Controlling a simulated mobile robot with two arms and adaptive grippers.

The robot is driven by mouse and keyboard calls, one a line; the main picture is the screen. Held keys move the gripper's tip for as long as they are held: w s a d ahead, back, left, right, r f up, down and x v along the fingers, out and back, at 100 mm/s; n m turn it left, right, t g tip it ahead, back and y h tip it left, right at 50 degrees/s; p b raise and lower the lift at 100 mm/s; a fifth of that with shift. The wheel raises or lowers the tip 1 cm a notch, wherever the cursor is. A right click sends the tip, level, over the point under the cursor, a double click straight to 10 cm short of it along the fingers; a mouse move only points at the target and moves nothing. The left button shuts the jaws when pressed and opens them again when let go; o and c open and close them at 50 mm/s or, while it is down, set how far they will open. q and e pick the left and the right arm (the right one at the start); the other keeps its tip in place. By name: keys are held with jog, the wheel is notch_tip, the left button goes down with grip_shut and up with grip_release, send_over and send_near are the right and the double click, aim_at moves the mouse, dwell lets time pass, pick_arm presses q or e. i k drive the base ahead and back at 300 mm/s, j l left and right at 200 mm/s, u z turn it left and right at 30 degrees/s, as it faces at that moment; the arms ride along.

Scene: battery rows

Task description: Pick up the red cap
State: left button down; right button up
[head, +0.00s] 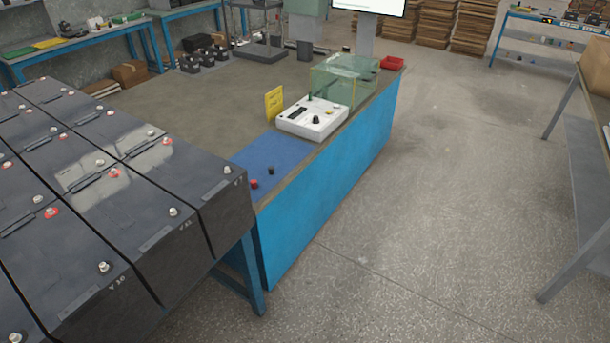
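The red cap (254,184) is small and lies on the blue mat (262,152) near the front corner of the workbench. A black cap (271,171) lies close to it, a little farther back and to the right. Neither of my grippers shows in the head view.
Large dark batteries (120,190) in rows fill the left foreground, close to the mat. A white device (312,118), a yellow card (274,103) and a clear green box (345,80) stand farther along the bench. The floor (440,200) to the right is clear.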

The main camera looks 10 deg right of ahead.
aim_at(254, 186)
jog(key=u, duration=0.2)
jog(key=i+l+u, duration=0.15)
jog(key=l+u, duration=0.2)
jog(key=i+l+u, duration=0.15)
jog(key=u, duration=0.2)
jog(key=l+u, duration=0.35)
jog(key=i+l, duration=0.05)
jog(key=l, duration=0.05)
